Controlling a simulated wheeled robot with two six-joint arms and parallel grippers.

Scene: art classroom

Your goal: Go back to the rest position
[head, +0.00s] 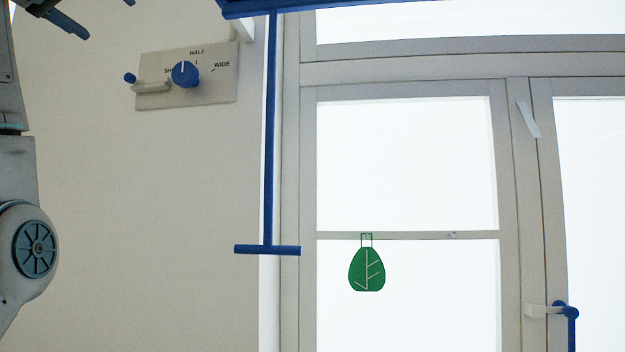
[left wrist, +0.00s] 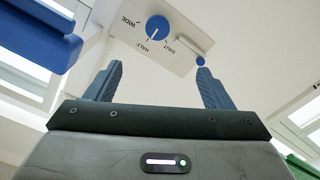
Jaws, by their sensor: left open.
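My left gripper (head: 100,14) shows only in part at the top left edge of the head view. In the left wrist view my left gripper (left wrist: 160,70) is open, with its two blue-grey fingers apart and nothing between them. Beyond them is a pale wall plate (head: 215,90) with a blue dial (head: 185,74). The dial's white mark points roughly towards HALF. The dial also shows in the left wrist view (left wrist: 158,27), apart from the fingers. My right gripper is in neither view.
A short grey lever with a blue knob (head: 130,78) sits at the plate's left. A blue T-ended rod (head: 269,150) hangs from a blue bar (head: 330,9). Right are windows with a green leaf ornament (head: 367,270) and a blue-ended handle (head: 567,312).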

